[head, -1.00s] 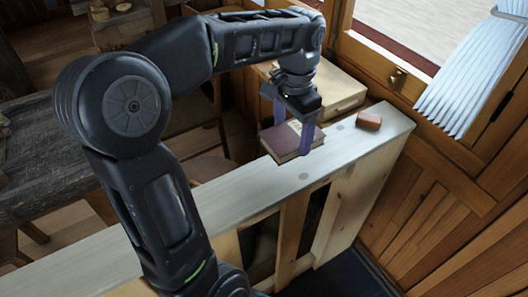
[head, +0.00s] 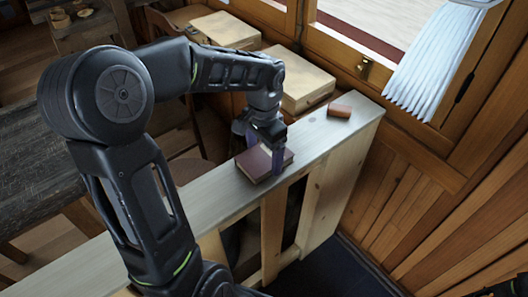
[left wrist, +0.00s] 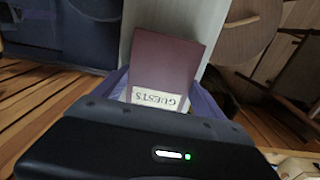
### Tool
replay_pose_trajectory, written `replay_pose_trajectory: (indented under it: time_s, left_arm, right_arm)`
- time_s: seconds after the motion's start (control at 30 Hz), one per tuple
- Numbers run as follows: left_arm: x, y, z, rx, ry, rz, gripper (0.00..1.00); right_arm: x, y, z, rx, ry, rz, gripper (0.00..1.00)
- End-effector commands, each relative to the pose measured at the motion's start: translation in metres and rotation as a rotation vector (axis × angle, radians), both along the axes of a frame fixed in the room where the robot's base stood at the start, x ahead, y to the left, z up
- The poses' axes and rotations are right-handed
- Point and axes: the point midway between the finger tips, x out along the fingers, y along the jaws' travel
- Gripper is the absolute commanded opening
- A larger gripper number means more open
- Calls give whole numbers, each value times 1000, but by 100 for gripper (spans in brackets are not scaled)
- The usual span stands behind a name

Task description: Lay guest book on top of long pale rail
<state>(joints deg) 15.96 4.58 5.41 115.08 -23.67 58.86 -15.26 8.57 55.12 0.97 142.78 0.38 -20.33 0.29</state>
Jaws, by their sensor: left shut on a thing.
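The guest book (head: 254,166) is dark maroon. In the left wrist view its cover (left wrist: 172,64) shows a pale label reading GUESTS. My left gripper (head: 264,152) is shut on the book, its purple fingers on either side of it. The book is roughly level over the top of the long pale rail (head: 215,204), at or very near its surface; I cannot tell whether it touches. The rail also shows behind the book in the left wrist view (left wrist: 146,18).
A small reddish-brown block (head: 340,111) sits on the rail towards its far right end. Pale wooden boxes (head: 304,88) stand behind the rail. A white pleated thing (head: 432,65) hangs at upper right. The rail's top is bare between book and block.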

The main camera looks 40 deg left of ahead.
Motion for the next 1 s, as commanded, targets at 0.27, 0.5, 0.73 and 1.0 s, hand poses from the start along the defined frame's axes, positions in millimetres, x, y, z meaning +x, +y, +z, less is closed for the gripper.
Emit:
replay_pose_trajectory:
  time_s: [0.27, 0.5, 0.73, 1.0]
  left_arm:
    - [0, 0, -1, 1, -1, 1, 29]
    - [0, 0, -3, 0, -1, 0, 93]
    - [0, 0, -3, 0, -1, 1, 100]
    - [1, 0, 6, 1, -3, 1, 100]
  right_arm:
    - [0, 0, -1, 0, 0, 0, 36]
    - [0, 0, -2, 0, 0, 0, 36]
    - [0, 0, -2, 1, -1, 0, 36]
    - [0, 0, -1, 0, 0, 0, 36]
